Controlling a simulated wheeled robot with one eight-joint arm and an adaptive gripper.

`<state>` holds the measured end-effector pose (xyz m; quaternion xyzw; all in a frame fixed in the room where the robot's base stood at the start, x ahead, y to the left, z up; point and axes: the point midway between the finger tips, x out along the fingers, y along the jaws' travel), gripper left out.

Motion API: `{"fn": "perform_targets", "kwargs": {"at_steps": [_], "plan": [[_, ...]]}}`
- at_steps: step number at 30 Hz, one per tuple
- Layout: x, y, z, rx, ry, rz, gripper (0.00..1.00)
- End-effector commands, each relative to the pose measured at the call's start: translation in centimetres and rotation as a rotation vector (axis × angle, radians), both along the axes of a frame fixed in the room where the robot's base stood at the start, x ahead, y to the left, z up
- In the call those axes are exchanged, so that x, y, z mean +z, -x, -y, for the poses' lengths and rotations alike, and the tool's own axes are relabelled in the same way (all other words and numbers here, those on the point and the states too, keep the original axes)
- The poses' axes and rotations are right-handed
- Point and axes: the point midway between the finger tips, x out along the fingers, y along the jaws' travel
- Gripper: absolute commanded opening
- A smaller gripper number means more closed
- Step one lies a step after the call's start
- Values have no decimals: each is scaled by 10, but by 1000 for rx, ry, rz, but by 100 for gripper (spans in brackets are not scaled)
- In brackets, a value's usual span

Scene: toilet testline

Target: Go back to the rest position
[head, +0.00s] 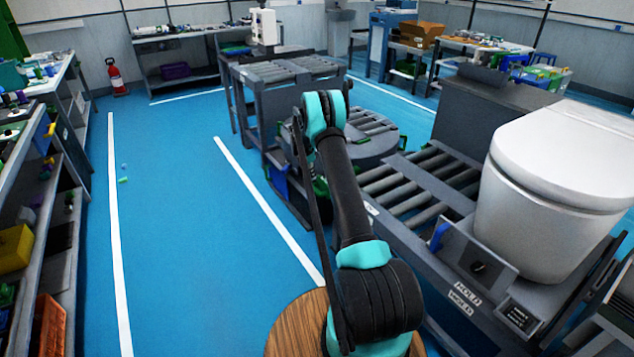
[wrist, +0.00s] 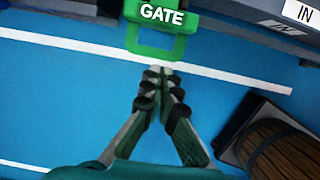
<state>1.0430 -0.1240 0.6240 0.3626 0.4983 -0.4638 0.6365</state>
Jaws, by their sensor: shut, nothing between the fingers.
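My gripper (wrist: 158,76) shows in the wrist view with its dark fingers together at the tips and nothing between them. It points at the blue floor and a white floor line, just below a green part marked GATE (wrist: 162,40). From this view I cannot tell whether the fingertips touch the green part. In the head view my black and teal arm reaches forward beside the conveyor, and my gripper is hidden there.
A white toilet (head: 555,190) stands on the roller conveyor (head: 425,185) at the right. A round turntable (head: 370,140) is behind my arm. Shelves (head: 40,190) line the left side. A fire extinguisher (head: 116,78) stands far left. The blue floor between is mostly clear.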

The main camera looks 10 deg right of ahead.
Motion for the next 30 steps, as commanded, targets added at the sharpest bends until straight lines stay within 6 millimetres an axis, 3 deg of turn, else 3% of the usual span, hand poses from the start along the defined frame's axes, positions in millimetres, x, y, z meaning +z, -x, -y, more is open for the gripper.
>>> {"fn": "perform_targets", "kwargs": {"at_steps": [6, 11, 17, 23, 30], "plan": [[35, 3, -9, 2, -1, -1, 0], [47, 4, -12, -1, -1, 1, 0], [77, 21, -16, -85, -19, 34, 0], [130, 64, -25, -283, -67, 111, 0], [185, 130, -35, -537, -137, 197, 0]]}}
